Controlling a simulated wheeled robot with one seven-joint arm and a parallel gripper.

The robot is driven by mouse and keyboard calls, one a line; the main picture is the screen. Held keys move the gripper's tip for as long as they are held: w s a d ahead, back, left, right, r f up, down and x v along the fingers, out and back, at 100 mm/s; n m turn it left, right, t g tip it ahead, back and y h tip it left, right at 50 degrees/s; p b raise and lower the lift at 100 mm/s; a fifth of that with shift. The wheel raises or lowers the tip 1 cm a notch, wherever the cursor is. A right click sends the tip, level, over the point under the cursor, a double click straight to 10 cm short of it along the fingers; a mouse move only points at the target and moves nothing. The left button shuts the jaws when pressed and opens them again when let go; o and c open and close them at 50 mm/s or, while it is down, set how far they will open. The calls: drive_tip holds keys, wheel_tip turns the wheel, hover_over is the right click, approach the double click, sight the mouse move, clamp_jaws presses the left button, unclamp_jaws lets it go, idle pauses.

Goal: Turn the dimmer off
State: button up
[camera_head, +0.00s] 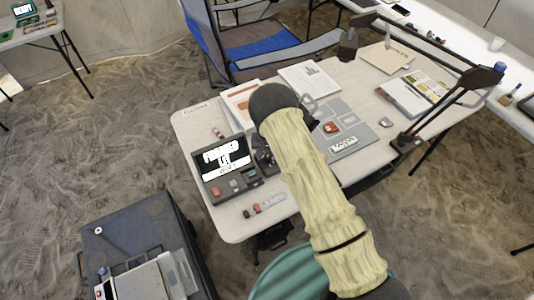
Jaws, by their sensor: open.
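A dark control unit (238,188) lies on the front left of the white table (205,130). It has a lit screen (223,158) with white text, and small buttons, one of them red (220,192). I cannot pick out a dimmer knob for certain. My gripper (265,160) is small and dark beneath my wrist, at the right edge of the control unit. It is open, and no object shows in it. My arm hides part of the table behind it, and whether the gripper touches the unit cannot be told.
A grey board (358,128) with a red item (330,127) lies right of my arm. Papers (309,77) lie behind. A black jointed lamp (440,110) stands at the right. A blue folding chair (270,60) is behind the table. A dark case (140,230) stands front left.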

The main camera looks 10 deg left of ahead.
drive_tip(key=shift+f, duration=0.3)
drive_tip(key=c, duration=1)
drive_tip(key=shift+n+b, duration=0.3)
drive_tip(key=shift+b, duration=0.05)
drive_tip(key=n+b, duration=0.3)
drive_tip(key=n, duration=0.1)
drive_tip(key=shift+f, duration=0.1)
drive_tip(key=shift+n+b, duration=1.15)
drive_tip(key=shift+n, duration=1.05)
